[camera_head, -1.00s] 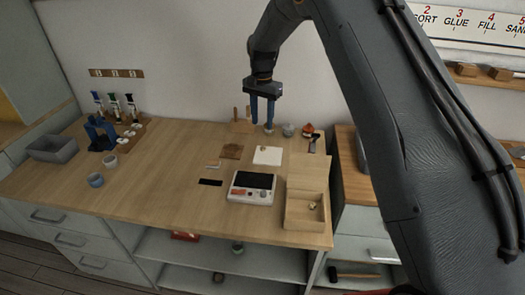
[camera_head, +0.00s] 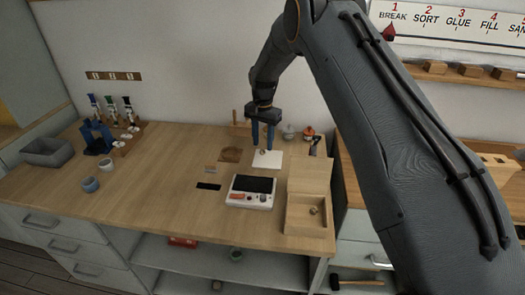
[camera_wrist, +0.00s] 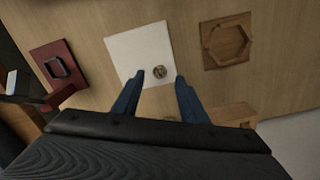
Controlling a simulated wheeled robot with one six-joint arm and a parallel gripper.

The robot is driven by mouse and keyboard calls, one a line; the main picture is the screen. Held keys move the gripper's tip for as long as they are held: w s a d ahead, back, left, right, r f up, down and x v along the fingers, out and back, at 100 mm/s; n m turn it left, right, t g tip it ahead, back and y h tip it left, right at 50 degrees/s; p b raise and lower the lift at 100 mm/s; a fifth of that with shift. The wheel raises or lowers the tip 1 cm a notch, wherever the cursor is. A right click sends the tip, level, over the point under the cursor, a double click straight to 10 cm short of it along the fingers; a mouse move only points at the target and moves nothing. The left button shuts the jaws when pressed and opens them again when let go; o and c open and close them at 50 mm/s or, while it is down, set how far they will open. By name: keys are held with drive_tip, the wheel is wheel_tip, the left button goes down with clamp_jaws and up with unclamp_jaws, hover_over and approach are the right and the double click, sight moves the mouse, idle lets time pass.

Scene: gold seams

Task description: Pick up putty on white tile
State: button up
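The white tile (camera_head: 266,165) lies flat on the wooden worktop, behind the white device with the dark screen. It also shows in the wrist view (camera_wrist: 128,50). The putty, a small brownish lump (camera_wrist: 160,71), sits on the tile toward one edge; in the head view my fingers mostly hide it. My gripper (camera_head: 262,148) points down above the tile. In the wrist view my gripper (camera_wrist: 168,76) has its two blue fingers apart, with the putty showing between and beyond the tips. The fingers hold nothing.
A white device (camera_head: 250,201) stands in front of the tile, and an open wooden box (camera_head: 306,228) is at its right. A wooden piece with a hexagonal recess (camera_wrist: 228,42) lies beside the tile. Small jars (camera_head: 289,131) stand behind.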

sight(262, 152)
drive_tip(key=shift+f+p, duration=0.35)
drive_tip(key=shift+f, duration=0.95)
clamp_jaws()
